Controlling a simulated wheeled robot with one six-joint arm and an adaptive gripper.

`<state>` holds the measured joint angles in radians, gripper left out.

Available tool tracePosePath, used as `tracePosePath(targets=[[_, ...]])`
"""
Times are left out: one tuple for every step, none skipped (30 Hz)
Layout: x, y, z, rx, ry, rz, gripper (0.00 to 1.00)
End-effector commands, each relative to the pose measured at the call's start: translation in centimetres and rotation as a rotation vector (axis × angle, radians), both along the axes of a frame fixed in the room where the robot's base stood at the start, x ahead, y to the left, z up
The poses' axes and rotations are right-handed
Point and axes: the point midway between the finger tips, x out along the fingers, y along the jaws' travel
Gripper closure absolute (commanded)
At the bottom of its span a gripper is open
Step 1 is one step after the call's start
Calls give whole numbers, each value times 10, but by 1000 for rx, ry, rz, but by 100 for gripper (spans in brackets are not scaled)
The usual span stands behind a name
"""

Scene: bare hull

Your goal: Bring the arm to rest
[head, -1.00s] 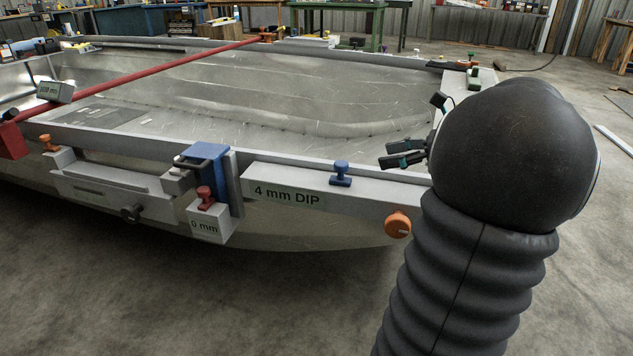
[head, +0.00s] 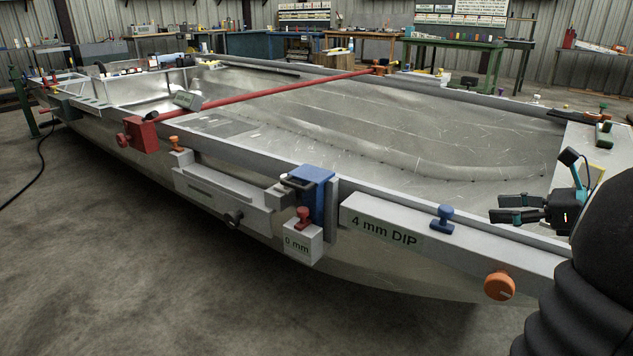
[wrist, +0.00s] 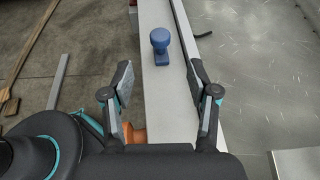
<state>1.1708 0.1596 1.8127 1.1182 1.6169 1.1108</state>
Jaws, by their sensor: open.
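My gripper (head: 516,208) is at the right of the head view, over the near right part of the hull (head: 400,272), with its fingers pointing left. In the wrist view my gripper (wrist: 160,92) has its two fingers wide apart with nothing between them. Beyond the fingertips a blue knob (wrist: 161,45) stands on the grey rail. The same blue knob (head: 442,217) shows in the head view on the block marked "4 mm DIP" (head: 381,228), left of my gripper and apart from it. Much of my arm is outside the head view.
An orange knob (head: 499,287) sticks out from the rail's near side. A blue clamp (head: 314,194) and a block marked "0 mm" (head: 302,243) sit on the hull's edge. A red bar (head: 262,94) crosses the hull. The floor at the near left (head: 110,270) is clear.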

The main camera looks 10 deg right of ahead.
Motion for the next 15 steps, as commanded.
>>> tracePosePath(targets=[[1,3,1,-8,2,8,41],[2,7,1,-18,3,16,41],[4,16,1,-41,7,36,41],[6,24,2,-64,10,54,41],[8,34,1,-92,14,79,41],[11,50,1,-139,20,118,41],[12,63,0,-180,24,153,41],[13,77,-1,-226,26,193,41],[14,97,-3,-290,29,249,41],[13,112,-4,-344,29,293,41],[12,126,-6,-396,27,339,41],[9,144,-8,-464,24,401,41],[7,157,-10,-517,19,447,41],[4,169,-12,-569,13,495,41],[-1,185,-15,-638,4,558,41]])
